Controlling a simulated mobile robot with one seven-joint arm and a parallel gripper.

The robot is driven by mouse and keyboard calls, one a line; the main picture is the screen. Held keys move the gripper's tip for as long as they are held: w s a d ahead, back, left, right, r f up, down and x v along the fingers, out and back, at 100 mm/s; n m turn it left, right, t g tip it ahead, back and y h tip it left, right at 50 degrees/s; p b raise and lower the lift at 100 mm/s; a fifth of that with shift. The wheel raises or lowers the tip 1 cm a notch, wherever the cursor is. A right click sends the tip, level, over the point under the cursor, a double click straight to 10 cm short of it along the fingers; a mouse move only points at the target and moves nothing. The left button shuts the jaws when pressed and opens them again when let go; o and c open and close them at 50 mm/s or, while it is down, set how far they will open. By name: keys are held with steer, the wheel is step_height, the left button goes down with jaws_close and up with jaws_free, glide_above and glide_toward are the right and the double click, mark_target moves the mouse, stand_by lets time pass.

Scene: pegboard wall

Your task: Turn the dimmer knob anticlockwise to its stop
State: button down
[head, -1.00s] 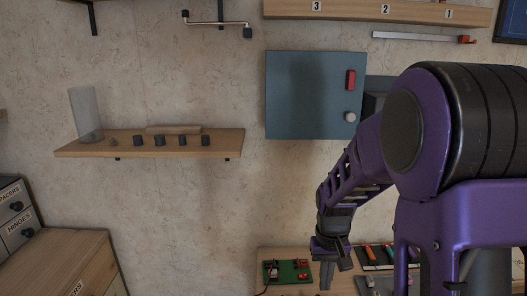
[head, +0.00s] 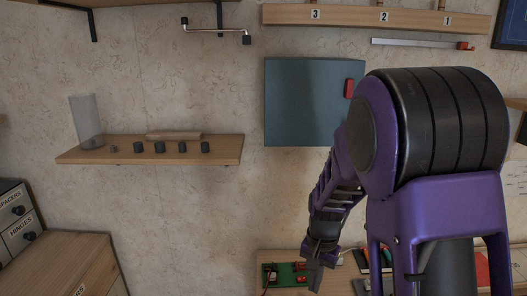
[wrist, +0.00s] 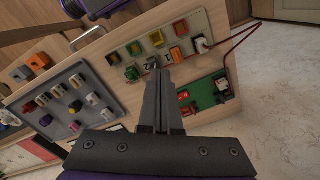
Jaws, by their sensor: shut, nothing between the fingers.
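My gripper (head: 313,281) is shut and empty, pointing down in front of the bench at the bottom of the head view. In the wrist view its closed fingertips (wrist: 156,72) overlie the lower edge of a pale board (wrist: 143,43) with coloured parts. A small grey part (wrist: 152,62) shows right at the fingertips; I cannot tell whether it is the dimmer knob or whether they touch. A green board (wrist: 216,104) with red parts is beside the fingers, and it also shows in the head view (head: 284,275). No part is clearly recognisable as the dimmer knob.
A grey board (wrist: 62,104) with several small parts is at left in the wrist view. A red wire (wrist: 235,42) arches from the pale board. On the wall are a blue-grey cabinet (head: 305,100) with a red handle (head: 348,88) and a wooden shelf (head: 215,156).

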steer(key=shift+f+b, duration=2.05)
steer(key=shift+f, duration=1.1)
steer(key=shift+w+d, duration=0.4)
steer(key=shift+d, duration=0.05)
steer(key=shift+s+d+p, duration=0.25)
steer(key=shift+d+p, duration=0.05)
steer(key=shift+p, duration=0.2)
steer(key=shift+s, duration=0.15)
steer(key=shift+s, duration=0.25)
steer(key=shift+r, duration=0.15)
step_height(320, 180, up, 6)
steer(key=p, duration=0.4)
steer(key=shift+p, duration=0.4)
